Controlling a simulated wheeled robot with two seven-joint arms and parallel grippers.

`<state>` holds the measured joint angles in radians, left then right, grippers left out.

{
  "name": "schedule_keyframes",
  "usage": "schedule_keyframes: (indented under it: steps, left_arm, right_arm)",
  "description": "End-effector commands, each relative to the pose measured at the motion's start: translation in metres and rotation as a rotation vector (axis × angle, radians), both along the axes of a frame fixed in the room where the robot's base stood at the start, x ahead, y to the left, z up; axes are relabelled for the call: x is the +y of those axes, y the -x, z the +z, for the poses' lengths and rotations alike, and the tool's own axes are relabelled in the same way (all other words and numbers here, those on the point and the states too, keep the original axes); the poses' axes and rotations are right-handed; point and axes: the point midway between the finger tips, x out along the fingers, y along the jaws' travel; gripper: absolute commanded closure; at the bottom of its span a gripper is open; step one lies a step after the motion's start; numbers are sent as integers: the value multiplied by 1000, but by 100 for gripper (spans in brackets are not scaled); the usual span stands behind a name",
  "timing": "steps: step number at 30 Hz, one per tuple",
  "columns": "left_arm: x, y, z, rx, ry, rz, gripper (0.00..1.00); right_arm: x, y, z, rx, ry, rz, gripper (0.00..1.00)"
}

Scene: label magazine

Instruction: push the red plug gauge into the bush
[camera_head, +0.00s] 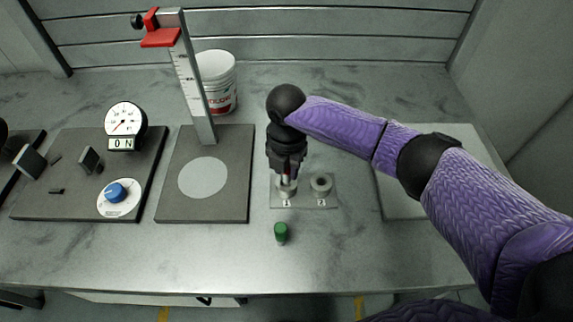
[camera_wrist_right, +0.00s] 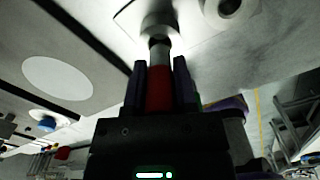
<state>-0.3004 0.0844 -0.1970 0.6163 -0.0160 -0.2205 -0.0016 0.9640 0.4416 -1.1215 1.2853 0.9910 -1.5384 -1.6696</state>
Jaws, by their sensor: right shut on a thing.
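My right gripper (camera_head: 287,172) points down over the left bush (camera_head: 286,190), the one by the label 1, on a small light plate (camera_head: 304,204). It is shut on the red plug gauge (camera_wrist_right: 159,88), whose red handle sits between the fingers in the wrist view. The gauge's grey metal end (camera_wrist_right: 159,50) reaches to the left bush (camera_wrist_right: 160,20). How deep it sits in the bore, I cannot tell. A second bush (camera_head: 321,184), by the label 2, stands to the right with its hole empty. My left gripper is not in view.
A green plug gauge (camera_head: 281,232) stands in front of the plate. A height stand (camera_head: 232,205) with a ruler column is to the left, with a white bucket (camera_head: 217,80) behind. A dial panel (camera_head: 85,205) is further left. A pale flat panel (camera_head: 395,200) lies right, partly behind my arm.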

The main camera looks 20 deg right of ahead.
Motion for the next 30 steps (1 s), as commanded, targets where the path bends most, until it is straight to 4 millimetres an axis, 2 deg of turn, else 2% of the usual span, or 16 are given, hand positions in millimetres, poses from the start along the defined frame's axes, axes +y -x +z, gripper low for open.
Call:
schedule_keyframes:
  steps: [14, 30]
  left_arm:
    - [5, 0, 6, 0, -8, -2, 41]
    - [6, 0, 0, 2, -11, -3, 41]
  right_arm:
    - [0, 0, 1, -1, 0, 0, 100]
    - [0, 0, -7, -1, 1, 0, 100]
